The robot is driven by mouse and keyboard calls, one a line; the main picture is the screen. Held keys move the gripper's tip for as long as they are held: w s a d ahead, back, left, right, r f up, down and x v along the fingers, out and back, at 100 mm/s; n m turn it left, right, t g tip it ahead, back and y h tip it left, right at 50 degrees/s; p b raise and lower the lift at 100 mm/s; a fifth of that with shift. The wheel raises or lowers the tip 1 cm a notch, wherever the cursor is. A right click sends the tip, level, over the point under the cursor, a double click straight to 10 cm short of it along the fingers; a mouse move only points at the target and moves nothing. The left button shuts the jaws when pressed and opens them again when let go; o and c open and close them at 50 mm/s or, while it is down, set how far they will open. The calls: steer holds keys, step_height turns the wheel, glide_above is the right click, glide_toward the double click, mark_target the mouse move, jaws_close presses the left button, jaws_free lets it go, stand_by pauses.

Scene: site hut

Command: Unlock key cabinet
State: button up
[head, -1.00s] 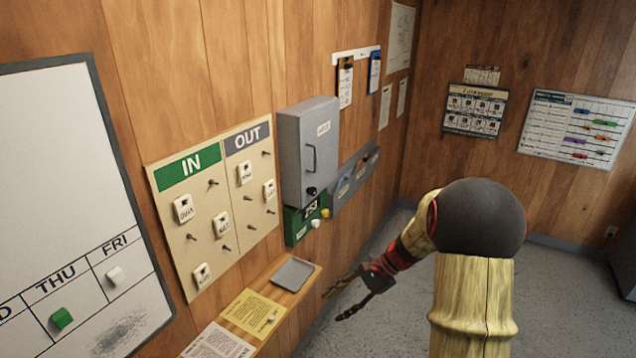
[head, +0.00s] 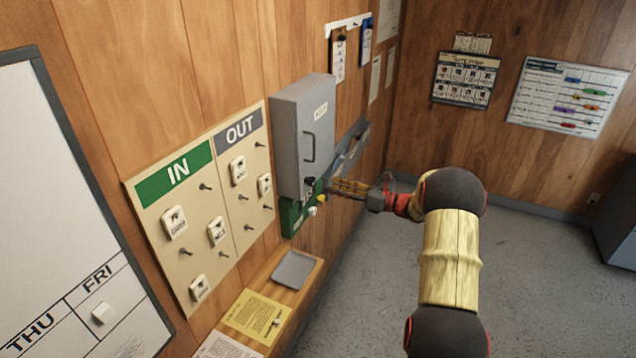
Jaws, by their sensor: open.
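The grey key cabinet (head: 300,135) hangs on the wood wall with its door shut. Its door has a bar handle (head: 309,146) and a dark round knob or lock (head: 309,183) near the bottom. My gripper (head: 332,189) is open, just right of that dark knob, and appears empty. I cannot tell whether its fingertips touch anything. A small item (head: 274,324), possibly a key, lies on a yellow sheet (head: 254,312) on the wooden shelf; it is too small to identify.
Left is the IN/OUT pegboard (head: 217,250) with several tags. A grey tray (head: 293,268) sits on the shelf (head: 311,285).

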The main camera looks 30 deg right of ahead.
mark_target(314, 181)
steer(key=x, duration=0.6)
steer(key=shift+w+a, duration=0.3)
steer(key=shift+c, duration=0.8)
jaws_close()
